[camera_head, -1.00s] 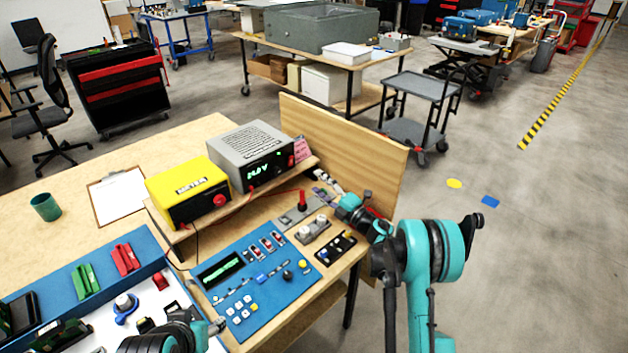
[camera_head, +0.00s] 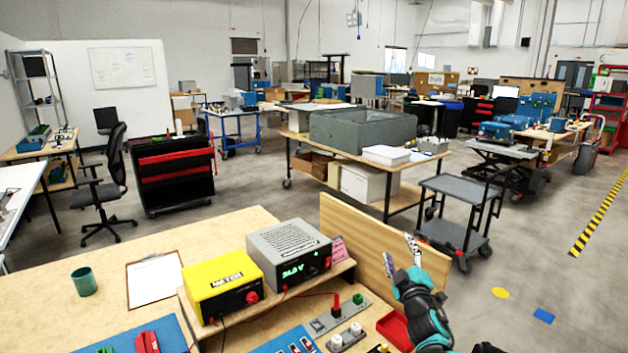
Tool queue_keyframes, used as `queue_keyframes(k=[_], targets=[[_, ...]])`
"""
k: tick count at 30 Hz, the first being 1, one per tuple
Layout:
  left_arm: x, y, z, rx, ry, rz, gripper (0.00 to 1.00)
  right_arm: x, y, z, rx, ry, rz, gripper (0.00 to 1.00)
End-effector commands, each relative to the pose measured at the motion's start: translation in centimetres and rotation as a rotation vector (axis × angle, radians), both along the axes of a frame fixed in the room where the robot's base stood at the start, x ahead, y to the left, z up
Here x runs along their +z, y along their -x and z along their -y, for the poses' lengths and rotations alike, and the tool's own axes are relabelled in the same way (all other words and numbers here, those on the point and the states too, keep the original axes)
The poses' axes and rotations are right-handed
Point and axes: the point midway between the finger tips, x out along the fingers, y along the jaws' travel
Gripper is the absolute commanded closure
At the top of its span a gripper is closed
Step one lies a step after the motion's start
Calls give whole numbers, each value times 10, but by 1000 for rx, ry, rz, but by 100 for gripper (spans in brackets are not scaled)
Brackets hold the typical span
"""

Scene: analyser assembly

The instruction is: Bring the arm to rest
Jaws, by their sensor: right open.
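My right gripper (camera_head: 400,260) is at the lower right, raised in front of the wooden back board (camera_head: 385,240) of the bench. Its fingers point up and are apart, with nothing between them. My left gripper is outside the picture. Below, the blue panel (camera_head: 285,343) of the analyser shows only its top part at the bottom edge.
On the bench stand a yellow meter (camera_head: 222,288), a grey power supply (camera_head: 288,255) reading about 24.0 V, a clipboard (camera_head: 153,278) and a green cup (camera_head: 84,281). A red tray (camera_head: 394,330) lies beside my right arm. A grey cart (camera_head: 462,205) stands behind the board.

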Motion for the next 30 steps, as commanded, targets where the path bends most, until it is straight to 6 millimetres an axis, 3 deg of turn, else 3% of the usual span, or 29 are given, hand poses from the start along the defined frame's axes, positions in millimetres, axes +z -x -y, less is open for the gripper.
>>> queue_keyframes(k=[4, 8, 13, 18, 21, 24, 30], targets=[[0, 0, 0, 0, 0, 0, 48, 0, 63, 16, -130, -208, -150, 41], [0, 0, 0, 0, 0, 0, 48, -23, 126, 19, -225, -388, -305, 41], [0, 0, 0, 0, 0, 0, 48, -74, 222, 4, -319, -606, -541, 41], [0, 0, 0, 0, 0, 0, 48, -128, 310, -25, -370, -773, -772, 41], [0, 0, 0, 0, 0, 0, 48, -149, 346, -39, -384, -833, -868, 41], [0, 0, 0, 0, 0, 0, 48, -161, 367, -48, -390, -866, -927, 41], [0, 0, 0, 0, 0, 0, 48, -166, 375, -52, -392, -880, -953, 41]])
